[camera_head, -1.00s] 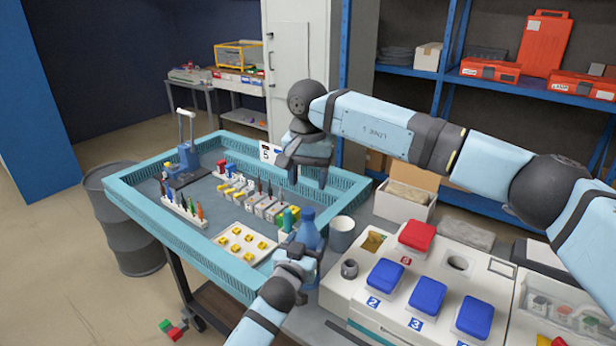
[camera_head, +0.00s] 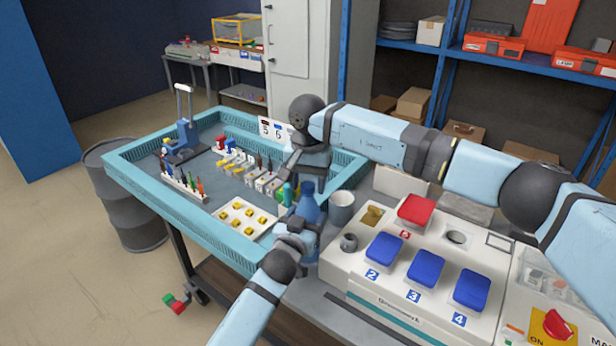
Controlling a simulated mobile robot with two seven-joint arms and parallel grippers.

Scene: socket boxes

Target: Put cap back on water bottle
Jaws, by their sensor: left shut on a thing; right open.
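The blue water bottle (camera_head: 309,208) stands upright near the right end of the blue tray, beside the grey cup. My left gripper (camera_head: 302,236) is shut on its lower body. My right gripper (camera_head: 306,175) is open and points down, right at the bottle's top. Its fingers partly hide the top, and I cannot tell whether they touch it. I cannot make out the cap apart from the bottle's dark blue top.
A grey cup (camera_head: 342,207) stands just right of the bottle. A white panel with a red lid (camera_head: 417,209) and several blue lids (camera_head: 384,254) fills the front right. The blue tray (camera_head: 150,218) holds small tools and a yellow-studded plate (camera_head: 242,220).

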